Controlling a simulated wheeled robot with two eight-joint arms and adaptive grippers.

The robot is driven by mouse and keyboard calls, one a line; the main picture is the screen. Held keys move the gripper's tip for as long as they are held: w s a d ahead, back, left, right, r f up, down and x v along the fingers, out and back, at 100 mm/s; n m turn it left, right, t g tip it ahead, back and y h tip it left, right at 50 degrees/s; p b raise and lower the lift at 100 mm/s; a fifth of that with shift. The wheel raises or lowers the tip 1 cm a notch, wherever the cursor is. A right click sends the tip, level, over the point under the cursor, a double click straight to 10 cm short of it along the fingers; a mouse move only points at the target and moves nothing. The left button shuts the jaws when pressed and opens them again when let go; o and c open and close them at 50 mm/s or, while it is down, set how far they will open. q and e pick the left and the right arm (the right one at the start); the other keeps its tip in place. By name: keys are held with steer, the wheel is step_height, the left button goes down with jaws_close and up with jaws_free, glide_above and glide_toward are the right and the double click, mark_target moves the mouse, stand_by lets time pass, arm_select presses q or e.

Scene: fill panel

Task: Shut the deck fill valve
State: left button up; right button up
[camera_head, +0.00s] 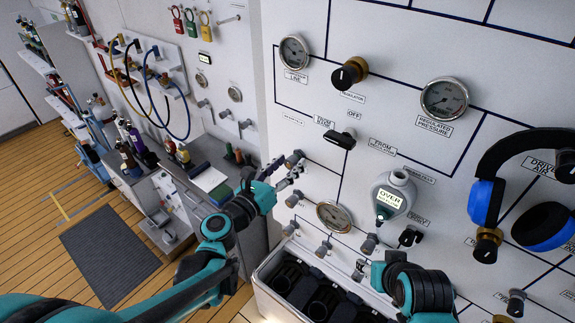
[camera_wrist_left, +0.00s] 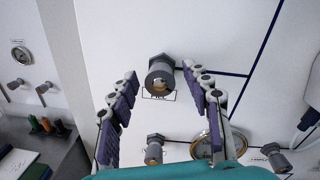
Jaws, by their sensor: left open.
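My left gripper (camera_head: 292,178) reaches in front of the white panel, its fingers spread and empty. In the head view this fitting (camera_head: 293,159) sits just above the gripper. My right arm is at the lower right; its fingertips are not clearly visible.
Two similar fittings (camera_wrist_left: 154,148) (camera_wrist_left: 274,155) and a round gauge (camera_wrist_left: 208,146) sit lower on the panel. An open bin (camera_head: 268,291) of dark items stands below.

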arm_select(q)
jaws_close()
